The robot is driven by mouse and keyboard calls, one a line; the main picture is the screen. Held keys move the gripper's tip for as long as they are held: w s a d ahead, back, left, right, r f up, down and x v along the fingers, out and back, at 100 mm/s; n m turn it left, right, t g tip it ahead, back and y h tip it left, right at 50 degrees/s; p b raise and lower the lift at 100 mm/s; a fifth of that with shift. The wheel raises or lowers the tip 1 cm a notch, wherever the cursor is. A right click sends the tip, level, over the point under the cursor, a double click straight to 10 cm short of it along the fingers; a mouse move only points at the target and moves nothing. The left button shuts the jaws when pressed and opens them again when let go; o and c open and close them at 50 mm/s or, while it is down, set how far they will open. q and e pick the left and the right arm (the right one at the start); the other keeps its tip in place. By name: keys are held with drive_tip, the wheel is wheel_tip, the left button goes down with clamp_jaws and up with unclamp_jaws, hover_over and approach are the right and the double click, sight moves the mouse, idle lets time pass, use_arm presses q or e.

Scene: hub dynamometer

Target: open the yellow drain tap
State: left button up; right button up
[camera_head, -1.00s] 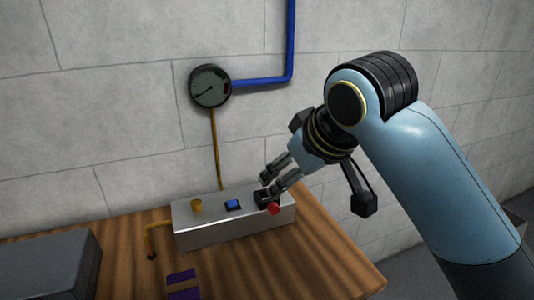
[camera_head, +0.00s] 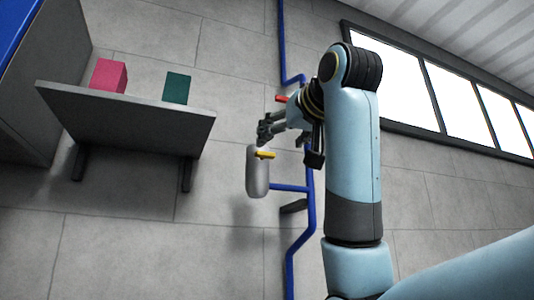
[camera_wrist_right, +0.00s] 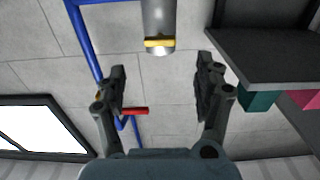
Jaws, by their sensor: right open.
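The yellow drain tap (camera_head: 265,155) is a short bar across the front of a grey cylinder (camera_head: 257,178) on the wall. In the right wrist view the yellow tap (camera_wrist_right: 159,42) lies crosswise on the cylinder (camera_wrist_right: 158,18), beyond the fingertips and roughly between their lines. My right gripper (camera_head: 267,130) is open and empty, just above the tap in the head view and apart from it in the wrist view. Its two fingers show in the wrist view (camera_wrist_right: 160,78). My left gripper is not in view.
A blue pipe (camera_head: 290,188) joins the cylinder's side. A red handle (camera_head: 281,99) sits near my right wrist; it also shows in the wrist view (camera_wrist_right: 134,111). A grey shelf (camera_head: 130,112) at left holds a pink box (camera_head: 109,77) and a green box (camera_head: 177,88).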

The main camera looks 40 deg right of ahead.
sight(266, 153)
drive_tip(key=p+x, duration=0.3)
drive_tip(key=x, duration=0.6)
drive_tip(key=shift+w, duration=0.1)
drive_tip(key=c, duration=1.2)
drive_tip(key=shift+o, duration=0.2)
